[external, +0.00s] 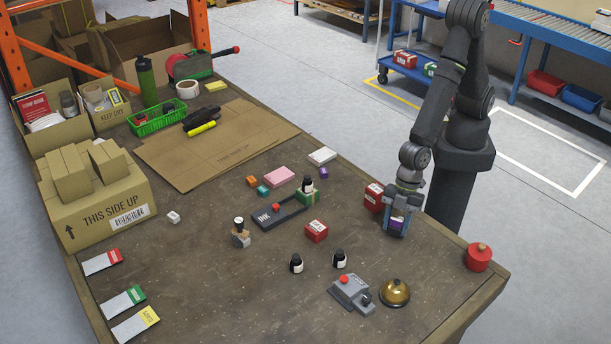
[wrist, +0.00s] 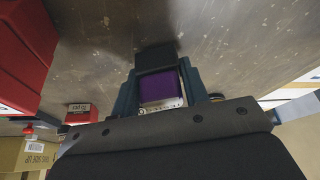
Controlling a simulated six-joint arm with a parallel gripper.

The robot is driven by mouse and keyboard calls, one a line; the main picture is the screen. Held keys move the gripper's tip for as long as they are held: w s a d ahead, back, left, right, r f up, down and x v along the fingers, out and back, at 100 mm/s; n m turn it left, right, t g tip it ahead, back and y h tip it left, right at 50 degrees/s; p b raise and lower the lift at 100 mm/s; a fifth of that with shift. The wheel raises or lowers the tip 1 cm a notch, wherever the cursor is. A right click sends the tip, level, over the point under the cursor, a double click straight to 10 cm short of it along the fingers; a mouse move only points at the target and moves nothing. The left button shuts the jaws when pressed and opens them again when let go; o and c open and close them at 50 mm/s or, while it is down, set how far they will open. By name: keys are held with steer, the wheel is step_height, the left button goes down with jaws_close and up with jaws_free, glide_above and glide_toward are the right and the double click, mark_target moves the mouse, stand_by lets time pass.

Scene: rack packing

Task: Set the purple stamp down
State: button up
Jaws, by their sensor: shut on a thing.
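The purple stamp (external: 397,222) is a small block between the fingers of my gripper (external: 398,228), at the right side of the worktable. In the wrist view the stamp (wrist: 158,88) shows a purple face and a white printed strip along its lower edge. My gripper (wrist: 160,85) is shut on it, with a finger on each side. The fingertips are low, close to the table top. I cannot tell whether the stamp touches the table, as its underside is hidden.
A red box (external: 373,198) stands close left of my gripper. Bare table lies between gripper and bell.

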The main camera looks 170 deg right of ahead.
steer(key=shift+f, duration=0.25)
steer(key=shift+f, duration=0.1)
steer(key=o, duration=1)
steer(key=v, duration=1.2)
steer(key=shift+s, duration=0.1)
steer(key=x, duration=1.2)
